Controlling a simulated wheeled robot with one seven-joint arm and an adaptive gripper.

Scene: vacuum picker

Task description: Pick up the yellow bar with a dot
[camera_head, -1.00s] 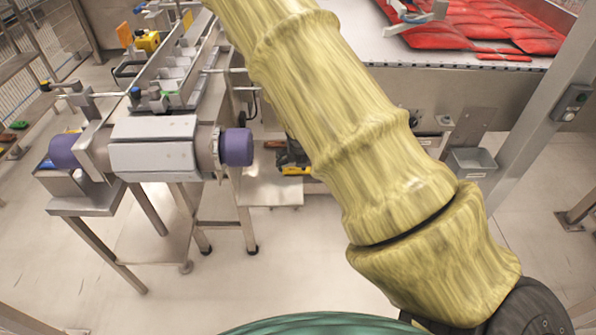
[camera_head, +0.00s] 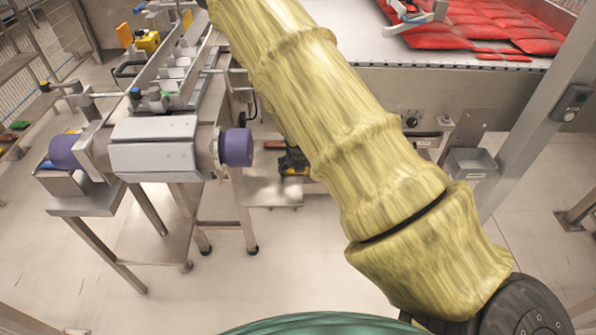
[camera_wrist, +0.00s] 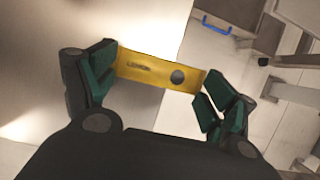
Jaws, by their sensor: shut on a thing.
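The yellow bar (camera_wrist: 157,72) shows in the wrist view, with dark lettering that looks like "LEMON" and a round dark grey dot near its right end. My gripper (camera_wrist: 157,76) is shut on it, with one green-padded finger at each end of the bar. The bar is slightly tilted, its right end lower in the picture.
A metal machine table with a purple-capped roller (camera_head: 236,147) stands at the left. A low shelf (camera_head: 262,190) holds a yellow-and-black object (camera_head: 293,162). A conveyor with red packs (camera_head: 480,30) is at the back right, near a grey post (camera_head: 535,120). A blue handle (camera_wrist: 212,22) shows in the wrist view.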

